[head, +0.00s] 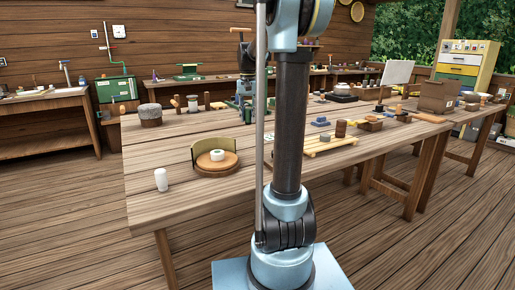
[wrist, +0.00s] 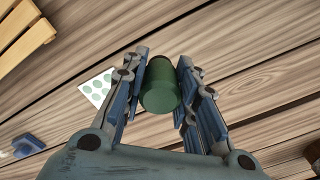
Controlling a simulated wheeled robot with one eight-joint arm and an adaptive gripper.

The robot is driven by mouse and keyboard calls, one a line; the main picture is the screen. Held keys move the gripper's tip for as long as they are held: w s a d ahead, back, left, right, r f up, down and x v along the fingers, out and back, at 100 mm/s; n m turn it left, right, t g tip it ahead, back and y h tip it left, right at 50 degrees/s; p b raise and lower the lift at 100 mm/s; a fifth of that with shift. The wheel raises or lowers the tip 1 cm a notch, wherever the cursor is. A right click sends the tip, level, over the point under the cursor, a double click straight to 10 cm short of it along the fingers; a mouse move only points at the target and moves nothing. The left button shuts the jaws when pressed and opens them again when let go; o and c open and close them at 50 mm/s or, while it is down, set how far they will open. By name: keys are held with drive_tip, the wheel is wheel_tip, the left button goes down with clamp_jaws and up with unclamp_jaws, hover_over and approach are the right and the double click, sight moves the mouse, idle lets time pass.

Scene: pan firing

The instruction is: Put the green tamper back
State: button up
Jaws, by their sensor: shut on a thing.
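The tamper is over the wooden table (wrist: 235,50). How high it is above the boards I cannot tell. In the head view my arm column covers part of the table, and I cannot make out the tamper there.
A white card with green dots (wrist: 96,88), a slatted wooden rack (wrist: 22,35) and a blue-grey block (wrist: 27,145) lie left in the wrist view. In the head view, a round wooden stand (head: 205,168) and a white cylinder (head: 161,180) stand near the table's front left.

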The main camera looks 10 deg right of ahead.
drive_tip(key=shift+d, duration=0.25)
drive_tip(key=shift+f, duration=5.05)
drive_tip(key=o, duration=1)
drive_tip(key=shift+o, duration=0.2)
wheel_tip(320, 180, up, 12)
drive_tip(key=shift+r, duration=0.1)
